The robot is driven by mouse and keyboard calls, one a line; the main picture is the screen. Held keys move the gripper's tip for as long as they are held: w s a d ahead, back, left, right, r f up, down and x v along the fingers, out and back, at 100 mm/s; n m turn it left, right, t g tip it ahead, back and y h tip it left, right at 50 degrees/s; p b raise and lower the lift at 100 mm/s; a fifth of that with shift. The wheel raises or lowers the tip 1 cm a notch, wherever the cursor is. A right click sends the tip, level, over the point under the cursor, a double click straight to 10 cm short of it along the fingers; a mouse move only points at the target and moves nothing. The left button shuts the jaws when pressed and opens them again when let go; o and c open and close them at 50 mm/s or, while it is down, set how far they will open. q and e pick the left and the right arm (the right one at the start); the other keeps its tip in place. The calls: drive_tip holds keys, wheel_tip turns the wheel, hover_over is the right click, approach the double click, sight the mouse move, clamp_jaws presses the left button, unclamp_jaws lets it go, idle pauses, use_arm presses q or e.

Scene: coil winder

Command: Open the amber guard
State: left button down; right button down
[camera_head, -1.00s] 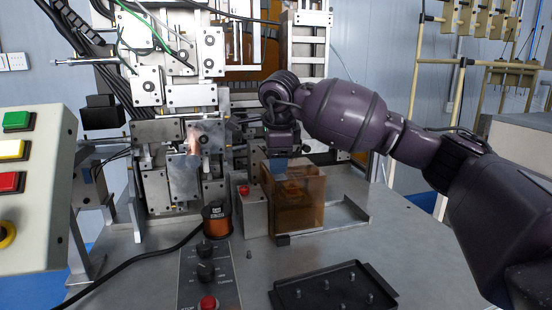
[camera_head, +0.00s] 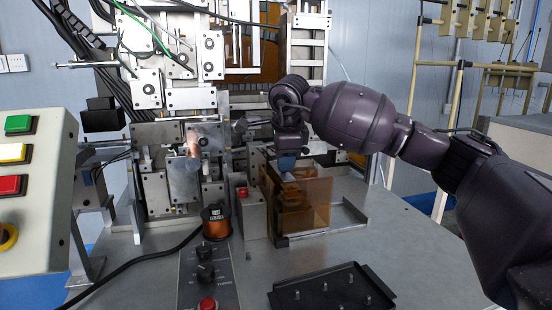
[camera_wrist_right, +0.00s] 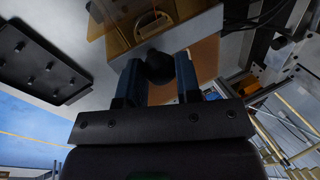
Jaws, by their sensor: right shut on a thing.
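The amber guard (camera_head: 307,208) is a see-through amber panel at the right of the winder, at an angle to the grey box beside it. Amber parts show through and behind it. My right gripper (camera_head: 287,166) points down at the guard's upper left edge. In the right wrist view its two blue fingers (camera_wrist_right: 159,82) are closed on a round black knob (camera_wrist_right: 160,68), with the amber guard (camera_wrist_right: 125,18) just beyond. The knob is hidden in the head view. My left gripper is not in view.
A grey box with a red button (camera_head: 243,192) stands left of the guard, beside a copper spool (camera_head: 216,222). A black tray with pegs (camera_head: 332,296) lies in front. A low metal rail (camera_head: 354,211) is at the right. The table right of it is clear.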

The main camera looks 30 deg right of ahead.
drive_tip(key=p, duration=0.1)
approach(321, 168)
drive_tip(key=x, duration=0.2)
drive_tip(key=a+x, duration=0.1)
drive_tip(key=x, duration=0.2)
drive_tip(key=shift+a+f, duration=0.1)
drive_tip(key=shift+s+d, duration=0.1)
drive_tip(key=shift+d, duration=0.45)
drive_tip(key=c, duration=0.9)
unclamp_jaws()
drive_tip(key=shift+o, duration=0.5)
